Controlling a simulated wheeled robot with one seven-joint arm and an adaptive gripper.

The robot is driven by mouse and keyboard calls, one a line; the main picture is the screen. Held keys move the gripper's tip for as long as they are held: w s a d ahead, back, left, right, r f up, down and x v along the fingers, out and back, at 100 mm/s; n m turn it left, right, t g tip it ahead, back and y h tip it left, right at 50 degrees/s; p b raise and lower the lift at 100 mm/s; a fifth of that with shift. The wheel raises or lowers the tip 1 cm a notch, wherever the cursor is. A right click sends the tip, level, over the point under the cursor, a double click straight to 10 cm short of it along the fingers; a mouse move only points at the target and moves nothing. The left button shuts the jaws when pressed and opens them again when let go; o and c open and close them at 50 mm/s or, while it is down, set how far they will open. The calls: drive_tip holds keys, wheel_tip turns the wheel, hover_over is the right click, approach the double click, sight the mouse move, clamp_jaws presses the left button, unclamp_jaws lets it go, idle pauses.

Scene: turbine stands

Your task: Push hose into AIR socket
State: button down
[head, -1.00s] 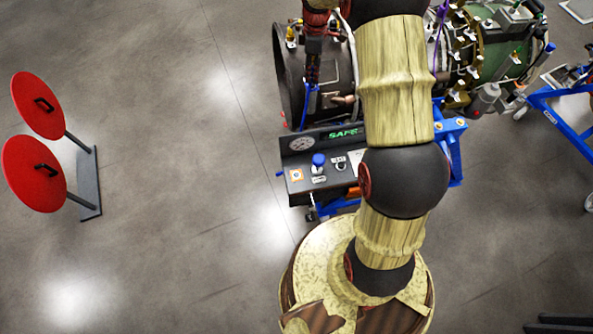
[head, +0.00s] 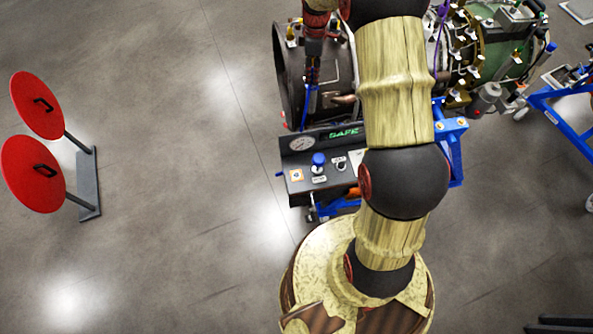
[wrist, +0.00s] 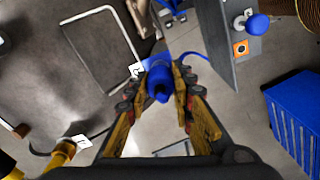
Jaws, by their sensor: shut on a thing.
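My gripper (wrist: 158,92) is shut on a blue hose end (wrist: 159,76), which sits between its two yellow-brown fingers in the wrist view. A blue hose (wrist: 194,64) shows just beyond the fingers on the right. In the head view my gripper (head: 313,75) points down in front of the dark open end of the turbine (head: 290,75), and a blue length of hose (head: 307,102) hangs beside it. The AIR socket cannot be made out. A white tag (wrist: 137,69) shows close left of the hose end, its print too small to read. Whether the hose end touches anything is hidden.
A control panel (head: 297,172) with a blue knob (head: 318,159), gauge and green SAFE display stands below the turbine. Its knob also shows in the wrist view (wrist: 257,24). Two red discs (head: 34,174) stand left; floor between is clear.

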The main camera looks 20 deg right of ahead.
idle(0.4)
drive_tip(key=c, duration=1.5)
unclamp_jaws()
drive_tip(key=shift+o, duration=1)
drive_tip(key=shift+r+p, duration=1.6)
drive_tip(key=shift+r, duration=1.9)
